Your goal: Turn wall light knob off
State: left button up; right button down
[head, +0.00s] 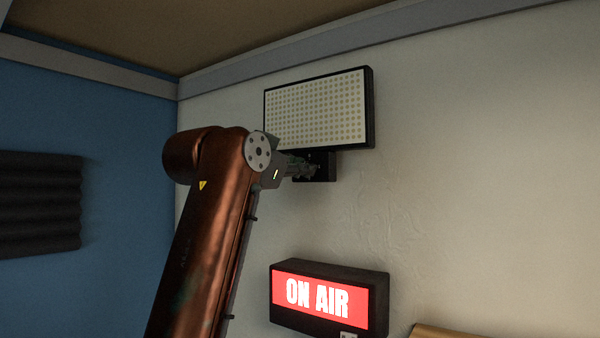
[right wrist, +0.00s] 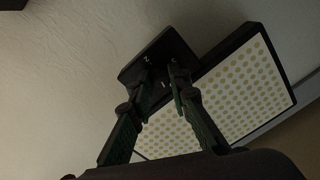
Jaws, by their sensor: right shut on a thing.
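The wall light (head: 315,108) is a rectangular LED panel in a black frame, high on the pale wall. Its face looks unlit, with rows of pale yellow dots. A black box (head: 329,168) sits below the panel. My right gripper (head: 312,170) reaches up to the front of this box. In the right wrist view the box (right wrist: 160,52) is ahead of my fingers, and the panel (right wrist: 235,90) lies to the right. The fingertips (right wrist: 163,78) are close together on the small knob, which is mostly hidden between them. My left gripper is not in view.
A lit red ON AIR sign (head: 322,297) in a black case is on the wall below. A blue wall (head: 100,115) with a dark ridged panel (head: 38,203) is at the left. The wall right of the light (head: 480,150) is clear.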

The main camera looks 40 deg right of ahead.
jog(key=shift+f+n+b, duration=0.1)
jog(key=shift+n+b, duration=0.2)
jog(key=shift+n, duration=0.8)
jog(key=shift+w, duration=0.1)
jog(key=c, duration=1.8)
grip_release()
jog(key=v, duration=1.2)
